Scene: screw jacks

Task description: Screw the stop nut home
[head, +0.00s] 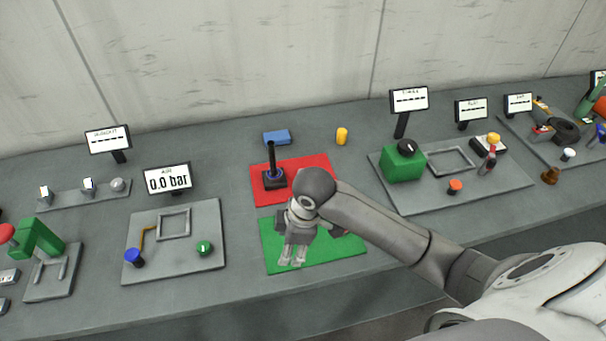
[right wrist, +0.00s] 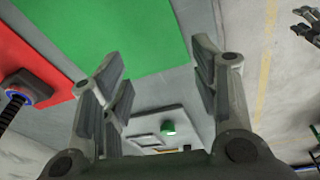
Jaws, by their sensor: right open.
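A black screw jack stands upright on the red mat (head: 313,170), with a black square base (head: 275,184) and a tall dark spindle (head: 271,155). A blue ring, apparently the stop nut (right wrist: 20,95), sits around the spindle low down, close to the base. Whether it touches the base I cannot tell. My right gripper (head: 291,258) is open and empty above the green mat (head: 345,247), in front of the jack. In the right wrist view its fingers (right wrist: 158,95) are apart, with the jack left of them. A dark finger-like shape at that view's upper right may be my left gripper (right wrist: 306,25).
A blue block (head: 276,137) and a yellow cylinder (head: 342,136) stand behind the red mat. A grey panel with blue and green knobs (head: 205,262) lies left. A panel with a green box (head: 402,165) lies right.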

